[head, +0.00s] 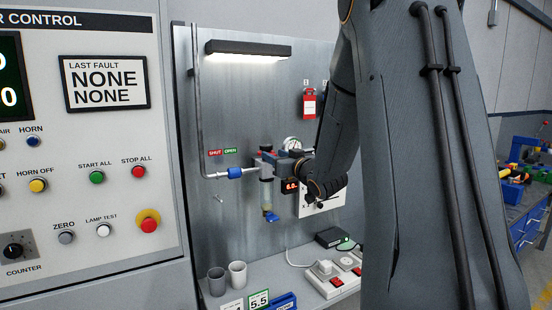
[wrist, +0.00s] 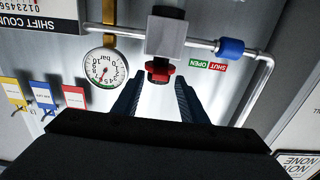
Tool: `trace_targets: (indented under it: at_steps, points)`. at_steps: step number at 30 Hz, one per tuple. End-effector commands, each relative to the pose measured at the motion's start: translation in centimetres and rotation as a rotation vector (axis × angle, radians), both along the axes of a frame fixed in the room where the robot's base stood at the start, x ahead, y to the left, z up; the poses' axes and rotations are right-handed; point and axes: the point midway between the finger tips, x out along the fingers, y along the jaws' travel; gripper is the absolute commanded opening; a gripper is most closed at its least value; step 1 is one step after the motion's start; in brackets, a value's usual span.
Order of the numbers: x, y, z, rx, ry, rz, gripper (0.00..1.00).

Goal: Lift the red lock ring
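The red lock ring (wrist: 158,72) shows in the wrist view, on a dark knob at the end of a grey block (wrist: 166,38) on the pipe. My gripper (wrist: 157,88) is open, with one dark blue finger at either side below the ring in the picture. The ring appears between the lines of the two fingers, with a gap on each side and nothing held. In the head view the pipe unit with its clear bowl (head: 267,193) is partly covered by my arm, and my fingers are hard to make out.
A round pressure gauge (wrist: 103,68) is beside the block. A blue pipe fitting (wrist: 230,48) and SHUT/OPEN labels (wrist: 208,65) are on its other side. Coloured tags (wrist: 43,93) hang on the panel. Below, a shelf holds cups (head: 238,274) and a power strip (head: 333,283).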

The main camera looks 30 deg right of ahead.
Motion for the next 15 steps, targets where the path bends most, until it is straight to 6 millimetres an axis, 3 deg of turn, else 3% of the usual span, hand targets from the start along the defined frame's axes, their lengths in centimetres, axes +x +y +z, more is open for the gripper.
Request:
trace_targets:
  at_steps: [8,15]
  points:
    - [-0.5,-0.1,-0.1,0.0,0.002,-0.002,0.39]
    - [-3.8,-0.3,-0.2,-0.001,0.001,-0.004,0.39]
